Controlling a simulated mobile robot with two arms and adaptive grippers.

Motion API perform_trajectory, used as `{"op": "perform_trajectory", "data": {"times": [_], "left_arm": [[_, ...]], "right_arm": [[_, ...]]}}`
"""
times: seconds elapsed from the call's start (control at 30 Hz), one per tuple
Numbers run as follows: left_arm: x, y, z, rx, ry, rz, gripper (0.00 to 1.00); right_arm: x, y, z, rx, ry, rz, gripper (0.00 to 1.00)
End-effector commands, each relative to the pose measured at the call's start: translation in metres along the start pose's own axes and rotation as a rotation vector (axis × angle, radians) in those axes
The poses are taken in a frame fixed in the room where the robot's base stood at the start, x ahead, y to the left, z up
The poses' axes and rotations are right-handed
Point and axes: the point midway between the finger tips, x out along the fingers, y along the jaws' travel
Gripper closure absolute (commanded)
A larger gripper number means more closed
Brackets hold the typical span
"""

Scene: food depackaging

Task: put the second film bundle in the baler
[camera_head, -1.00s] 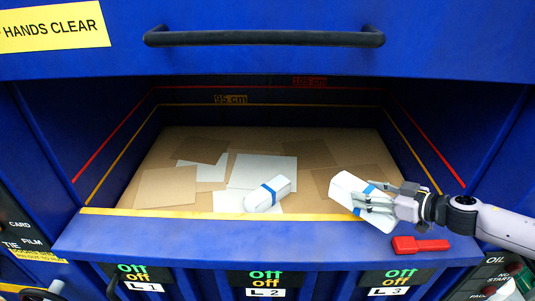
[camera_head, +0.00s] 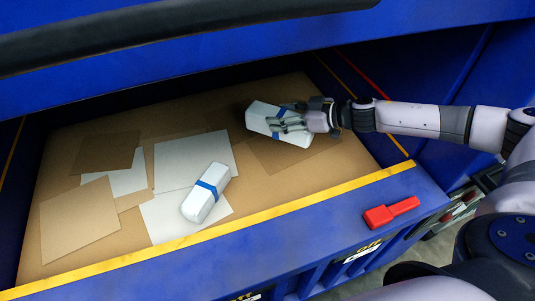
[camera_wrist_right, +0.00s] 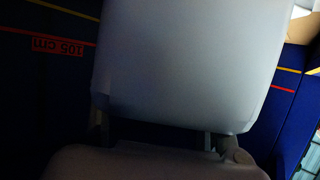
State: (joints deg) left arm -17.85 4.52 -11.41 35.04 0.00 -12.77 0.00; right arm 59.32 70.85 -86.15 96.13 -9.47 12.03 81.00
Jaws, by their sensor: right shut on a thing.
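My right gripper (camera_head: 290,121) is shut on a white film bundle (camera_head: 266,112) with a blue band, inside the blue baler's chamber. Whether this bundle touches the bed below it I cannot tell. In the right wrist view the held bundle (camera_wrist_right: 185,60) fills the middle, and the finger parts are mostly hidden behind it. Another white film bundle (camera_head: 205,193) with a blue band lies on the sheets in the chamber, left of the held one. The baler (camera_head: 310,232) is open at the front, with a yellow line along its sill. My left gripper is not in view.
Brown and white flat sheets (camera_head: 80,218) cover parts of the cardboard-coloured bed. A black bar handle (camera_head: 150,35) crosses the raised door above the opening.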

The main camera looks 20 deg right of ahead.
Motion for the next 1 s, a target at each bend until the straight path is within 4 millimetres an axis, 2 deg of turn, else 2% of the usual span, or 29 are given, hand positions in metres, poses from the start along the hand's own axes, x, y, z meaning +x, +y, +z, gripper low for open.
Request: {"op": "perform_trajectory", "data": {"times": [0.03, 0.1, 0.4, 0.67, 0.9, 1.0], "left_arm": [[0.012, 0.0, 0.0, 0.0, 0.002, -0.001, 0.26], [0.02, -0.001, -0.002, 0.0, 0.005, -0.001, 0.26], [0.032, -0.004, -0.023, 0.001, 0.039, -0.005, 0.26], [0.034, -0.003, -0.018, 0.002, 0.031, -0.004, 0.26], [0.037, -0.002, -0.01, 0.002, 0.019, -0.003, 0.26], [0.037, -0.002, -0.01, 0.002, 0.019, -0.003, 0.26]], "right_arm": [[0.008, -0.001, 0.022, 0.005, -0.004, -0.001, 0.77], [0.016, -0.001, 0.04, 0.007, -0.005, -0.001, 0.77], [0.043, 0.0, 0.105, 0.004, -0.002, 0.0, 0.77], [0.053, 0.0, 0.128, 0.001, -0.001, 0.0, 0.77], [0.066, 0.0, 0.159, 0.001, -0.001, 0.001, 0.77], [0.067, 0.0, 0.163, 0.0, 0.0, 0.001, 0.77]]}}
